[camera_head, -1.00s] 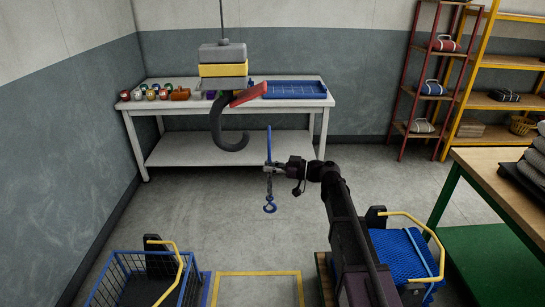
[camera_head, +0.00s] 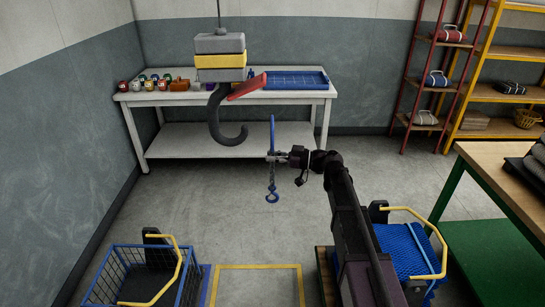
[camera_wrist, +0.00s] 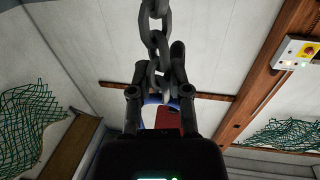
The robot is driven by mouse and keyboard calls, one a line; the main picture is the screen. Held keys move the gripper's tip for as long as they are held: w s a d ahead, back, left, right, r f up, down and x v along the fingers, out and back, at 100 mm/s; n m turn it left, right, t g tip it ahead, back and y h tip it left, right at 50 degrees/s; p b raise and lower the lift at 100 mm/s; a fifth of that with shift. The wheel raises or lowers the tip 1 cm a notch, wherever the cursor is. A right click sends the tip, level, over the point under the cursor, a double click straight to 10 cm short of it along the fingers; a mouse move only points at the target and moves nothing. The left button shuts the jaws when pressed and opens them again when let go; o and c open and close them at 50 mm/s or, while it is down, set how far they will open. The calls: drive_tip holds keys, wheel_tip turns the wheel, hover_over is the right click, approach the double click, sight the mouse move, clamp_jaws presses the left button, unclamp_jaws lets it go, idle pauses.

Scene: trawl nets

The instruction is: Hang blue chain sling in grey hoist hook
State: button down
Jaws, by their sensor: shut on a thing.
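The blue chain sling (camera_head: 272,196) hangs upright from my gripper (camera_head: 277,156), its blue upper part above the fingers and a blue hook at its lower end. My gripper is shut on its chain; in the wrist view dark links (camera_wrist: 157,45) run between the fingers. The sling and hook appear apart. How far apart they are in depth is hard to tell.
A white bench (camera_head: 225,98) behind holds small coloured items and a blue tray (camera_head: 293,80). A blue wire basket (camera_head: 125,285) stands lower left, a blue-filled cart (camera_head: 405,255) lower right. A wooden-topped table (camera_head: 500,185) is at right. Floor below the sling is clear.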

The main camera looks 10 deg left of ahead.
drive_tip(key=shift+a, duration=0.2)
drive_tip(key=s+a+f+b, duration=0.1)
drive_tip(key=a+f+b, duration=0.1)
drive_tip(key=a, duration=0.4)
drive_tip(key=s+a+f+b, duration=0.2)
drive_tip(key=a+f+b, duration=0.1)
drive_tip(key=a, duration=0.3)
drive_tip(key=shift+f+b, duration=0.3)
drive_tip(key=shift+b, duration=0.05)
idle(2.5)
drive_tip(key=shift+f, duration=0.1)
idle(0.3)
idle(0.4)
drive_tip(key=c, duration=0.5)
unclamp_jaws()
drive_tip(key=d, duration=1.2)
drive_tip(key=shift+w, duration=0.2)
